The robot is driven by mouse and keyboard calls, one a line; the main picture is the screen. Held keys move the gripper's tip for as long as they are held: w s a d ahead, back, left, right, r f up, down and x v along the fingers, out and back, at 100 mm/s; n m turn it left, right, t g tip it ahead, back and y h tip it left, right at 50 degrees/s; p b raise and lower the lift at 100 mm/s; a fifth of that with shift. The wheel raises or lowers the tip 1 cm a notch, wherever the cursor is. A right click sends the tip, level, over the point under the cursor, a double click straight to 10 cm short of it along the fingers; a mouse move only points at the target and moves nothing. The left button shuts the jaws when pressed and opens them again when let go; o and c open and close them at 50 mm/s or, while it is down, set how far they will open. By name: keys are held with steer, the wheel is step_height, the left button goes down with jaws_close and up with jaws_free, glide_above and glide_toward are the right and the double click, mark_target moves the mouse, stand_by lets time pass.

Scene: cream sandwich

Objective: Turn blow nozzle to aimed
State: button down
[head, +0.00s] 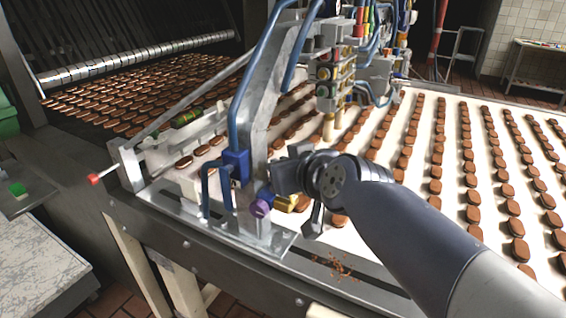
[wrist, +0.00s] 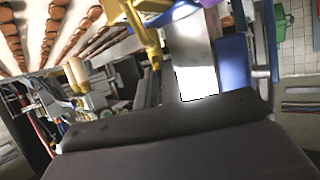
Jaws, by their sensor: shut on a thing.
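My gripper (head: 273,188) reaches in from the right to the machine's near side, beside the grey upright post. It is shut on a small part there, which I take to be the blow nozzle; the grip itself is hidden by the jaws. A purple knob (head: 260,208) shows just below the jaws. I cannot tell the nozzle's exact aim.
The grey post (head: 262,120) carries blue tubes and a blue block (head: 236,166) close to the left of my gripper. Rows of brown biscuits lie on the white belt (head: 384,211) behind. Coloured valves and hoses (head: 335,75) hang above. Crumbs (head: 340,268) lie on the near rail.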

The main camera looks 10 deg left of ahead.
steer(key=shift+f, duration=0.2)
steer(key=c, duration=1.6)
jaws_free()
steer(key=shift+d, duration=0.2)
steer(key=shift+o, duration=0.8)
steer(key=shift+r, duration=0.1)
steer(key=shift+a, duration=0.1)
steer(key=shift+w+b, duration=0.1)
steer(key=shift+b, duration=0.4)
